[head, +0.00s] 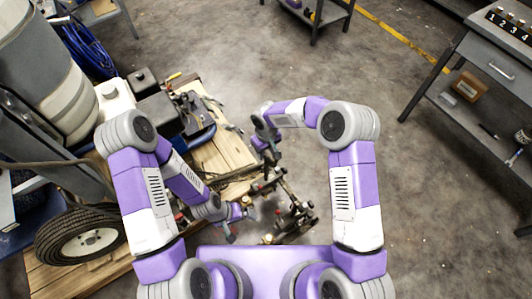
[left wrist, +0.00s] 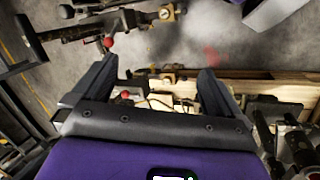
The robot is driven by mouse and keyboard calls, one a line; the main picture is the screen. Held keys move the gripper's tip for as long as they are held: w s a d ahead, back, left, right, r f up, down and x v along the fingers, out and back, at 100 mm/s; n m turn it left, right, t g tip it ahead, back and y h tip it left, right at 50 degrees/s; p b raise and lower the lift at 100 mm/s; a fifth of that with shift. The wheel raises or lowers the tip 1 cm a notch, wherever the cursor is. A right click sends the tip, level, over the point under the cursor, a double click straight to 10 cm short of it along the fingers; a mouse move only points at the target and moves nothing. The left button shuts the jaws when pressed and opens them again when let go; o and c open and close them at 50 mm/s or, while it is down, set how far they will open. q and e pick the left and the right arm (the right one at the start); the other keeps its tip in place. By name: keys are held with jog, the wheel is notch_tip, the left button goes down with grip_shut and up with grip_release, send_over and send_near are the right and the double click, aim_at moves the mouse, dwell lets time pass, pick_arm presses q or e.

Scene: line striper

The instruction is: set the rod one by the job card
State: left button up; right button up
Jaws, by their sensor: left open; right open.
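Metal rods with red knobs and brass-coloured clamps (head: 268,185) stick out from the striper near the picture's lower middle. In the left wrist view, one rod with a red knob (left wrist: 108,42) crosses the top left. Another red knob (left wrist: 125,94) and a brass clamp (left wrist: 168,78) show beyond and between my fingers. I cannot tell which rod is rod one. My left gripper (head: 240,226) is open and empty beside the rods; its spread fingers show in the left wrist view (left wrist: 158,68). My right gripper (head: 266,150) is open above them. I cannot make out a job card.
The striper's tyre (head: 82,236), grey drum (head: 45,85) and engine parts (head: 160,115) fill the left, over a wooden pallet (head: 215,158). A grey bench (head: 480,55) with numbered items stands at right. Another cart (head: 318,15) is at the top. The floor between is clear.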

notch_tip(320, 180, up, 4)
jog(key=shift+r+p, duration=0.2)
jog(key=shift+p, duration=0.25)
pick_arm(q)
jog(key=shift+r, duration=0.6)
